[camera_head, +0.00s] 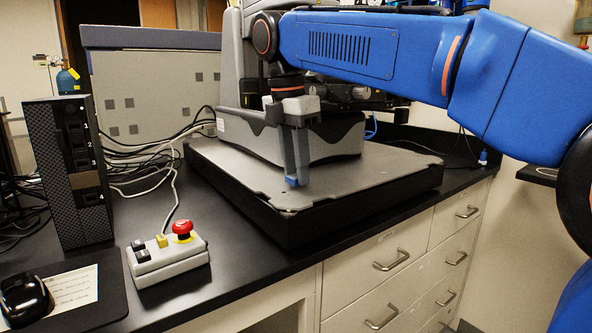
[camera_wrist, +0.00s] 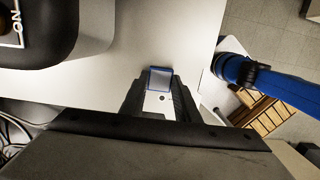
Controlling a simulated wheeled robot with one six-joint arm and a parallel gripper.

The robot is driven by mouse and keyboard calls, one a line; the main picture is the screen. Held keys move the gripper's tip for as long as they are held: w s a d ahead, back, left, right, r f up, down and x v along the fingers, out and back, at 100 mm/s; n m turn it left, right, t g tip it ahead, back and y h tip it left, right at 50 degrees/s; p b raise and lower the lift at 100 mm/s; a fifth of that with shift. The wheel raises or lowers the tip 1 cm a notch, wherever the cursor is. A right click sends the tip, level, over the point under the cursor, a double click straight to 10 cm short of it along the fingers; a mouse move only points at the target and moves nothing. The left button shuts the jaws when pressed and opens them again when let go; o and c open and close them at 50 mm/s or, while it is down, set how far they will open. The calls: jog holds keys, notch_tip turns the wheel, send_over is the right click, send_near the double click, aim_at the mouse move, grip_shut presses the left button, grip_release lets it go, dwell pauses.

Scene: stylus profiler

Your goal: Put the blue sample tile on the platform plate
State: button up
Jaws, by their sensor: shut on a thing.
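The blue sample tile (camera_head: 291,181) is small and sits between the fingertips of my gripper (camera_head: 290,178). In the wrist view the tile (camera_wrist: 161,78) shows between the two dark fingers of my gripper (camera_wrist: 160,88), which is shut on it. The fingers point down over the front part of the grey platform plate (camera_head: 335,184). In the wrist view the pale plate (camera_wrist: 110,90) lies beneath and around the tile. I cannot tell whether the tile touches the plate or is slightly above it.
The profiler body (camera_head: 240,95) stands on the plate behind my gripper. A control box (camera_head: 168,262) with a red button sits on the black bench at front left. A dark tower (camera_head: 68,170) and cables stand at left. The plate's front area is clear.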

jog(key=shift+f, duration=0.3)
jog(key=shift+f, duration=0.15)
jog(key=o, duration=1.1)
